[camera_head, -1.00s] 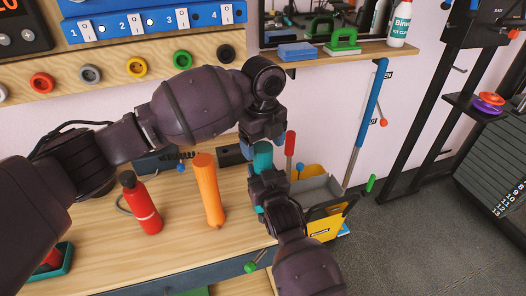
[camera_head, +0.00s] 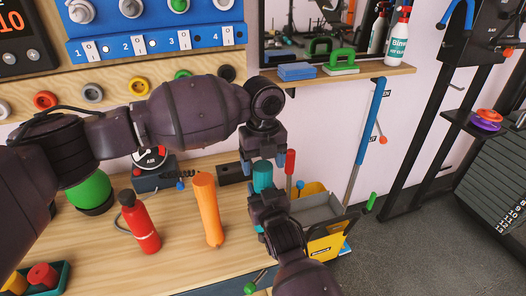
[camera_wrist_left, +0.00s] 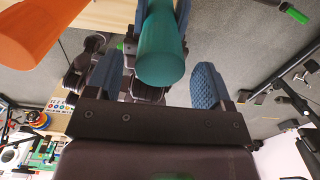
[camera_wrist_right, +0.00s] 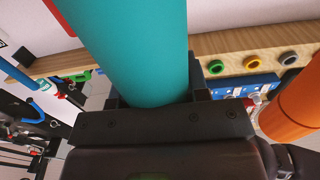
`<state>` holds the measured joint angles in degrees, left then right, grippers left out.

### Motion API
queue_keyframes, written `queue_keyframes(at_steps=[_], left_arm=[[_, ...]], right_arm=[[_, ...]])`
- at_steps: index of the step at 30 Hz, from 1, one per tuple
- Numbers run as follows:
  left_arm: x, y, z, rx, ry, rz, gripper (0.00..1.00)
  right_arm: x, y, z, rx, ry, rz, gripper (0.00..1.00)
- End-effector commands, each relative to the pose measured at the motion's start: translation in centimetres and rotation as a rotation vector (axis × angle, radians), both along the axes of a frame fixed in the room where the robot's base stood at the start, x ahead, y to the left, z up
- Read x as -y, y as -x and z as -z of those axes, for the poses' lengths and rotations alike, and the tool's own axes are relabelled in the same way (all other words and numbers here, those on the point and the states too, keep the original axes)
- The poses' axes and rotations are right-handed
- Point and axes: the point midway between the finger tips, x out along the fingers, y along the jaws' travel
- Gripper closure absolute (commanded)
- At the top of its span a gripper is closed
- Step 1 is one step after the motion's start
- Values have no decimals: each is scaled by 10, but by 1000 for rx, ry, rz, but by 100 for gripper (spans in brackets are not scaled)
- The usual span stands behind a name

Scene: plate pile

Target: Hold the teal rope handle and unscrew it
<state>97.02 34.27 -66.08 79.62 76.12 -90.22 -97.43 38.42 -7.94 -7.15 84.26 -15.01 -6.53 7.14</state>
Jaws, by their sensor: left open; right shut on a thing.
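The teal rope handle (camera_head: 263,175) stands upright over the right part of the wooden bench in the head view. My right gripper (camera_head: 266,203) is shut on its lower part. In the right wrist view the teal handle (camera_wrist_right: 130,45) rises large from between the jaws. My left gripper (camera_head: 263,162) is open just above the handle's top. In the left wrist view its two blue fingers (camera_wrist_left: 160,85) are apart, with the handle's end (camera_wrist_left: 162,55) between them in the picture. I cannot tell whether either finger touches it.
An orange handle (camera_head: 207,208) and a red bottle (camera_head: 142,225) stand on the bench (camera_head: 175,255) to the left. A red-handled tool (camera_head: 290,162) and a grey and yellow bin (camera_head: 322,210) are close on the right. A shelf (camera_head: 345,75) is behind. Bench front is mostly clear.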

Motion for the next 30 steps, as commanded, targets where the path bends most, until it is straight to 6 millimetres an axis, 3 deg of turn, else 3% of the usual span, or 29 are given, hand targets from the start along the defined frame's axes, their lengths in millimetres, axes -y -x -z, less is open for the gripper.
queue_keyframes(at_steps=[9,20,30], left_arm=[[1,0,33,-1,1,-1,25],[0,0,38,0,1,0,25],[0,0,38,0,1,-1,74]], right_arm=[[0,0,0,-1,-1,0,100],[0,0,0,-1,-1,0,100],[0,0,0,-1,-1,0,100]])
